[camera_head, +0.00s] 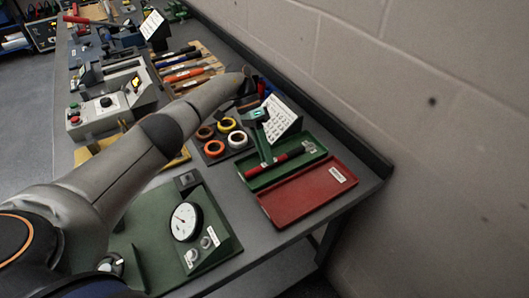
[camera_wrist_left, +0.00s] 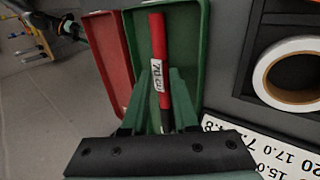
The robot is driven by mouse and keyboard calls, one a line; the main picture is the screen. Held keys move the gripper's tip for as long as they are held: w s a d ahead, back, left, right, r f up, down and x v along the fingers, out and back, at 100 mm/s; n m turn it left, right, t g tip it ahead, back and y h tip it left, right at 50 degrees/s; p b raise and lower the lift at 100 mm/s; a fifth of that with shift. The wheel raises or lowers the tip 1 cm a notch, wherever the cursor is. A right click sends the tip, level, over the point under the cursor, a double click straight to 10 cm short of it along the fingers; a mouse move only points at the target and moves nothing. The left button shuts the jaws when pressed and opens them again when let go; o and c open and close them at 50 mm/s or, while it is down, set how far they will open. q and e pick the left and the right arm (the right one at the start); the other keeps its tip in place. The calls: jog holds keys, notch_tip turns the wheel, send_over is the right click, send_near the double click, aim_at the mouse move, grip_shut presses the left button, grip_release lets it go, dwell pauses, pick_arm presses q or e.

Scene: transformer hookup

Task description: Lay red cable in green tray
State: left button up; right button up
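The green tray (camera_head: 314,141) lies on the bench beside a red tray and also shows in the left wrist view (camera_wrist_left: 194,40). The red cable (camera_head: 293,154), with a black section and a white label, lies lengthwise over the green tray floor; it shows in the left wrist view too (camera_wrist_left: 159,38). My left gripper (camera_head: 265,158) reaches down to the cable, and its green fingers (camera_wrist_left: 161,75) stand on either side of it. I cannot tell whether they press on it. The fingers hide part of the cable. My right gripper is not in view.
The red tray (camera_head: 305,196) stands along the near side of the green one. Tape rolls (camera_head: 238,139) and a white number card (camera_head: 282,120) are close to the gripper. A green board with a gauge (camera_head: 186,221) sits nearer me. The wall borders the bench's right side.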

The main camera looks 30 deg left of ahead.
pick_arm(q)
jog(key=shift+o, duration=1.3)
jog(key=shift+a+f, duration=0.1)
notch_tip(320, 180, up, 2)
jog(key=shift+a+r+p, duration=0.15)
jog(key=shift+r+p, duration=0.1)
jog(key=shift+p, duration=1)
jog(key=shift+r, duration=2.3)
jog(key=shift+d, duration=0.25)
